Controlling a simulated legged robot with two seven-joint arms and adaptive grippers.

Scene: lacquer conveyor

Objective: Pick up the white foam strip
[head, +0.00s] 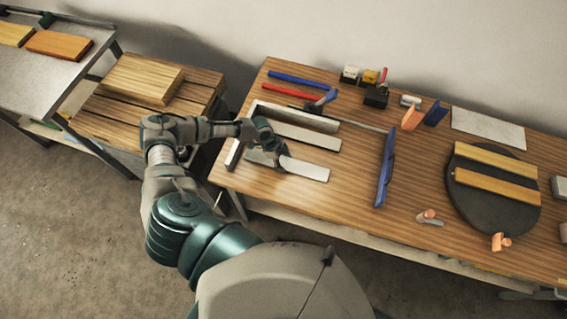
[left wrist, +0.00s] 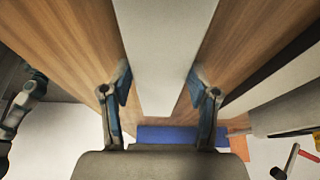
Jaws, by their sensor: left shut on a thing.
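The white foam strip (head: 308,170) is the front one of the pale strips at the left end of the wooden bench. My left gripper (head: 281,153) is over it, toward its left part, and is shut on it. In the left wrist view the strip (left wrist: 165,35) runs between the two fingers of my left gripper (left wrist: 160,88), across the picture's middle. I cannot tell whether the strip is clear of the bench top. The gripper hides part of it in the head view. My right gripper is not in view.
Two more pale strips (head: 308,137) lie behind it. A blue-handled squeegee (head: 385,170) lies to the right, beyond some bare bench. A dark round turntable (head: 467,206) carries wooden boards farther right. A stand with a wooden block (head: 140,78) is left of the bench.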

